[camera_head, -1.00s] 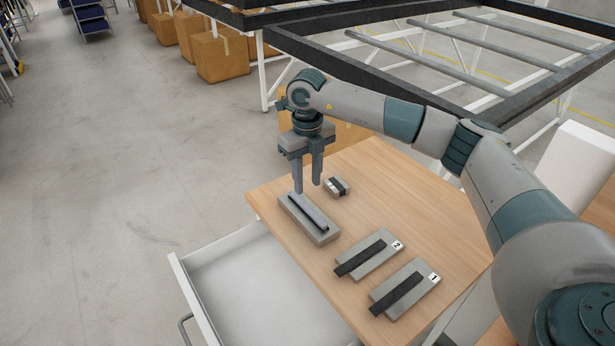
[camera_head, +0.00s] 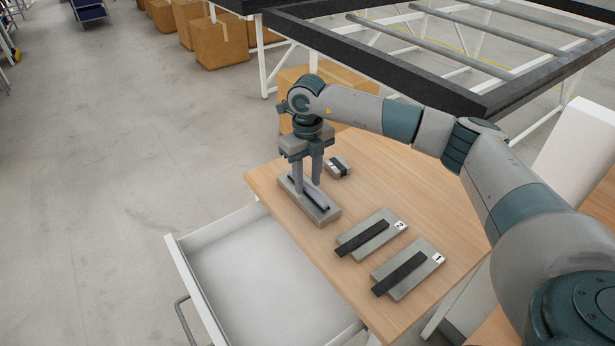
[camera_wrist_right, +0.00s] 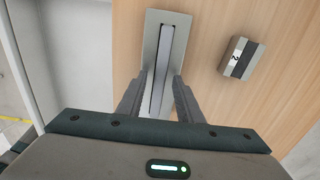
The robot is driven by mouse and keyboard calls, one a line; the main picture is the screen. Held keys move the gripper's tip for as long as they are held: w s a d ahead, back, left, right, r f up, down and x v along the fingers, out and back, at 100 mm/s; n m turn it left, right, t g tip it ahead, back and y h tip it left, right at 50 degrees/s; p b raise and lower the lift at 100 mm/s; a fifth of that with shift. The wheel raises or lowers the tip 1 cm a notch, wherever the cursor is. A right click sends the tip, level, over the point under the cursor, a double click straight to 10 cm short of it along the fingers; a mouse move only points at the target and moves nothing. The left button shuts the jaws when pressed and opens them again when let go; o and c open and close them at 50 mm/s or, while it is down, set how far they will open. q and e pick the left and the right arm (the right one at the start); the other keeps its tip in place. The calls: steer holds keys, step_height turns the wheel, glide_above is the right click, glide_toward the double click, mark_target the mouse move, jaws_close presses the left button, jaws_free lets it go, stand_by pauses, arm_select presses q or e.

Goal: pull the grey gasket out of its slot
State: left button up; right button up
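The grey gasket (camera_head: 316,199) is a long strip lying in the slot of a grey block (camera_head: 325,218) at the left edge of the wooden table. In the right wrist view the gasket (camera_wrist_right: 162,60) runs lengthwise along its block (camera_wrist_right: 178,18). My right gripper (camera_head: 307,188) points down over the far part of this block. Its fingers (camera_wrist_right: 160,78) are apart, one on each side of the gasket, with small gaps seeming to show. The near end of the gasket is partly hidden by the gripper in the wrist view. My left gripper is not in view.
Two blocks with black strips, labelled 2 (camera_head: 372,234) and 1 (camera_head: 410,270), lie nearer on the table (camera_head: 310,262). A small block with a dark band (camera_head: 338,167) sits just right of the gripper. An open white drawer (camera_head: 250,270) is below left. A dark-framed rack (camera_head: 420,85) stands behind.

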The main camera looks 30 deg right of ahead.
steer(key=shift+f, duration=0.3)
jaws_close()
steer(key=shift+w+r, duration=0.1)
steer(key=shift+r, duration=0.25)
stand_by(1.8)
steer(key=shift+r, duration=0.15)
steer(key=shift+r, duration=0.1)
steer(key=shift+r+p, duration=0.6)
steer(key=shift+r, duration=0.55)
